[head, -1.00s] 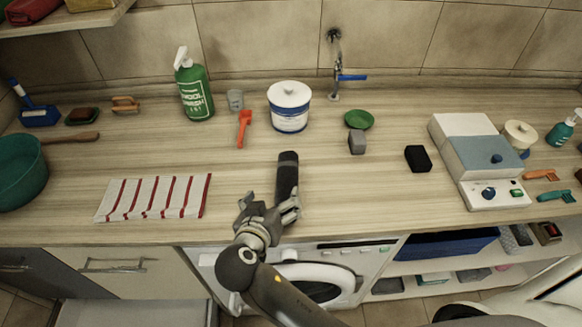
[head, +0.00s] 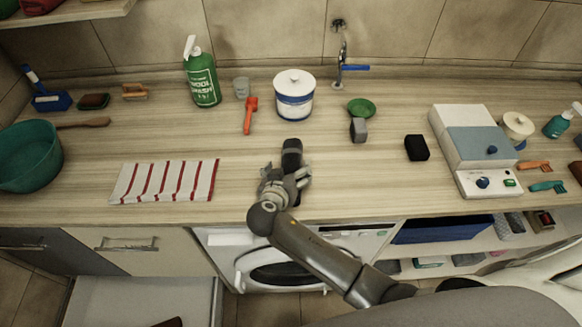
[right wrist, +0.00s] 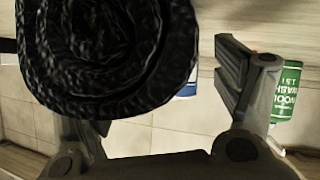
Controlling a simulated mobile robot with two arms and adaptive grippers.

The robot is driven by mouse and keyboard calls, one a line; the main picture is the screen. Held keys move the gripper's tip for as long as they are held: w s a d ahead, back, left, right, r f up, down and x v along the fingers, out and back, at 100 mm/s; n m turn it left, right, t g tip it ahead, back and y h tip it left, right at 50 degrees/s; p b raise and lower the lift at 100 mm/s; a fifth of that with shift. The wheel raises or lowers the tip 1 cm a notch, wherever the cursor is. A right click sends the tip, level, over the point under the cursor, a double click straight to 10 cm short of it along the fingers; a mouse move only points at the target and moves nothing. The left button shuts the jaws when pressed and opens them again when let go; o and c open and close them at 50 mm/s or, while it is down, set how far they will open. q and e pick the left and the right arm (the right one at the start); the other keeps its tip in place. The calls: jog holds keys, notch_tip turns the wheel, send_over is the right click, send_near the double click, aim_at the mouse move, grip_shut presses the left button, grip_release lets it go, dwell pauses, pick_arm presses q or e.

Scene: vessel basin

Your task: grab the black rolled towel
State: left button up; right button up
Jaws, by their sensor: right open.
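The black rolled towel (head: 291,153) lies on the wooden counter, its long side running away from me. Its near part is hidden by my right gripper (head: 287,182), which is at its near end. In the right wrist view the towel's spiral end (right wrist: 110,50) fills the upper left, close to the camera. There my right gripper (right wrist: 165,95) is open. One finger stands to the right of the towel with a gap; the other is mostly hidden behind the towel at left. My left gripper is not in view.
A striped cloth (head: 165,181) lies to the left. A white pot (head: 294,97) and a green bottle (head: 202,78) stand behind. Counter beside the towel is clear.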

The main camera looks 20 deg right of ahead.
jog(key=c, duration=1.1)
jog(key=shift+c, duration=0.2)
jog(key=shift+r, duration=0.15)
